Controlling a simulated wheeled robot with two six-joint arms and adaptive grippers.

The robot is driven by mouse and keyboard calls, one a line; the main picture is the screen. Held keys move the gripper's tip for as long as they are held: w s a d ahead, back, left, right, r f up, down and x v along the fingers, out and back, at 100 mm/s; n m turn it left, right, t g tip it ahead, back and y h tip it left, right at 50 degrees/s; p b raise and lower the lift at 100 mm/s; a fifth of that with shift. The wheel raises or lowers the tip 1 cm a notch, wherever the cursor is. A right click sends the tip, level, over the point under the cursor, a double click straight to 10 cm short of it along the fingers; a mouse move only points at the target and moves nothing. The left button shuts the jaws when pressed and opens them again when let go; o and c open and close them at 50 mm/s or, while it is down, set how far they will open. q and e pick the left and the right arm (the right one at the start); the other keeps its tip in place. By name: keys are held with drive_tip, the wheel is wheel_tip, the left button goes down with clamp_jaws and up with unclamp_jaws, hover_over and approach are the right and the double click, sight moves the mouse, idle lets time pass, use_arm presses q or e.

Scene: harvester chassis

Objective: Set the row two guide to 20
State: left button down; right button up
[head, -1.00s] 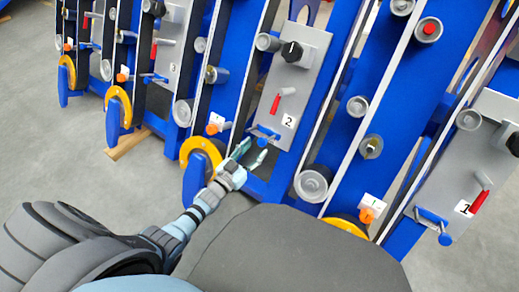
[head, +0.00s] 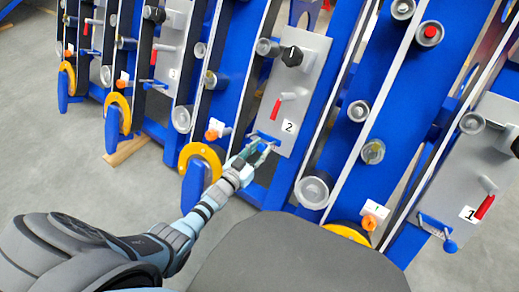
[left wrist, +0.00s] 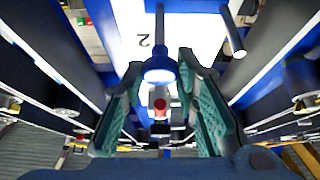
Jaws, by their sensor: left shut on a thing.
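The row two panel (head: 297,95) is a grey plate marked "2", with a black knob (head: 292,56), a red-tipped lever (head: 278,106) and a blue-ended handle (head: 262,139) at its lower edge. My left gripper (head: 257,153) is at that lower edge. My right gripper is out of view.
A yellow wheel (head: 203,158) stands just left of my left gripper. The row one panel (head: 463,180) with its own red lever is at the right. Blue frames and rollers (head: 313,191) surround the panel. Grey floor (head: 60,170) is open at the left.

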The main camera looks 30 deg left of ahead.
use_arm(q)
drive_tip(key=shift+w+a, duration=0.15)
drive_tip(key=shift+a, duration=0.85)
drive_tip(key=c, duration=1.3)
unclamp_jaws()
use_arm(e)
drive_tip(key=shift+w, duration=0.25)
use_arm(q)
drive_tip(key=s+a, duration=0.1)
drive_tip(key=s, duration=1.1)
drive_tip(key=shift+a, duration=0.3)
